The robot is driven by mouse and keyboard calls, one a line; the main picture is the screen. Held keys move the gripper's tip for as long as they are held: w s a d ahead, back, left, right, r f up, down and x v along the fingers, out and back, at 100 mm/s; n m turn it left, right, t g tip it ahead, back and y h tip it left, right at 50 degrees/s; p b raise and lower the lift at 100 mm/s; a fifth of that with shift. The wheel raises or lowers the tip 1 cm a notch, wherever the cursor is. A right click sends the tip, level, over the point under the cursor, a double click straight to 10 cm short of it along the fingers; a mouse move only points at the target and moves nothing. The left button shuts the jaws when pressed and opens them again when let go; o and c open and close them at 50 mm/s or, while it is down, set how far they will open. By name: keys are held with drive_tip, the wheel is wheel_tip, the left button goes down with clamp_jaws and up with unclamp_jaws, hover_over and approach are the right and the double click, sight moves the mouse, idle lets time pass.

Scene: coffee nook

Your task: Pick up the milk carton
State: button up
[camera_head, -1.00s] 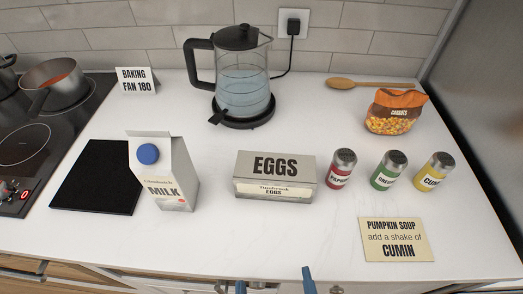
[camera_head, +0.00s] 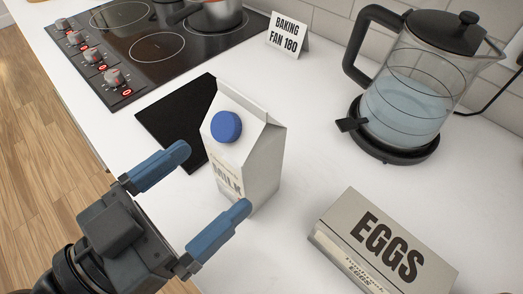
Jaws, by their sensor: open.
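The milk carton (camera_head: 258,160) stands upright on the white counter, with a blue cap and a gabled top. It stands at the right edge of a black mat (camera_head: 165,122). My gripper (camera_head: 212,178) is open, with its two blue fingers pointing toward the carton from the lower left. One finger is to the left of the carton and the other is in front of its lower part. Nothing is between the fingers that I can see held. Part of the carton's lower front is hidden behind the nearer finger.
A grey egg box (camera_head: 385,245) lies to the right of the carton. A glass kettle (camera_head: 408,98) with water stands at the back right. Bare counter lies between the carton and kettle.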

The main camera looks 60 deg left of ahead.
sight(245, 146)
drive_tip(key=p+x, duration=0.2)
drive_tip(key=x, duration=0.5)
drive_tip(key=shift+w+a, duration=0.2)
drive_tip(key=shift+w, duration=0.05)
drive_tip(key=shift+r, duration=0.1)
drive_tip(key=c, duration=1.7)
